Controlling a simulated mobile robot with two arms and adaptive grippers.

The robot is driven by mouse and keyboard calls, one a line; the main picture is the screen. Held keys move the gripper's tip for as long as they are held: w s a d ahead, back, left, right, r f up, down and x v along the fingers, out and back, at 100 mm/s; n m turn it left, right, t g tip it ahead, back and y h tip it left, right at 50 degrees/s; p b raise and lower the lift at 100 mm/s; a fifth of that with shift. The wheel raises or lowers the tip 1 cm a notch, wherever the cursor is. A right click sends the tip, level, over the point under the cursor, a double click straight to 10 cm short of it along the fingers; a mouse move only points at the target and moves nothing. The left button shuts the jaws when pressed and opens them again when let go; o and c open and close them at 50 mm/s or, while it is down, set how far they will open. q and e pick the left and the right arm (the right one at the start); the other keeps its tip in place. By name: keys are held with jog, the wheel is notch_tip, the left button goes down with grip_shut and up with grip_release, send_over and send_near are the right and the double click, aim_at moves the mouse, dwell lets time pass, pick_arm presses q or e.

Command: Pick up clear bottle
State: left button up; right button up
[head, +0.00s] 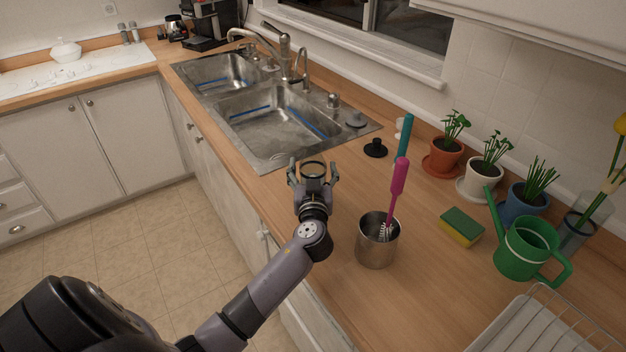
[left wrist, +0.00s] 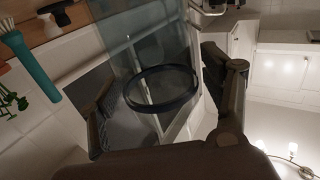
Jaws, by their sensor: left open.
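The clear bottle (head: 313,168) is see-through and hard to make out. In the head view it shows mainly as a dark ring between the fingers of my left gripper (head: 314,173), near the counter's front edge by the sink. In the left wrist view the bottle (left wrist: 162,88) shows as a dark ring with see-through, bluish walls. The open left fingers (left wrist: 163,100) stand on either side of it. Whether either finger touches it I cannot tell. Its lower part is hidden in the head view. My right gripper is out of view.
A sponge (head: 461,227), green watering can (head: 530,248), potted plants and a dish rack (head: 545,325) are further right. The sink (head: 280,122) lies behind. A black stopper (head: 375,148) is nearby.

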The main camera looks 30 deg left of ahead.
pick_arm(q)
jog(key=shift+c, duration=0.3)
jog(key=shift+r, duration=0.1)
jog(key=c, duration=1.6)
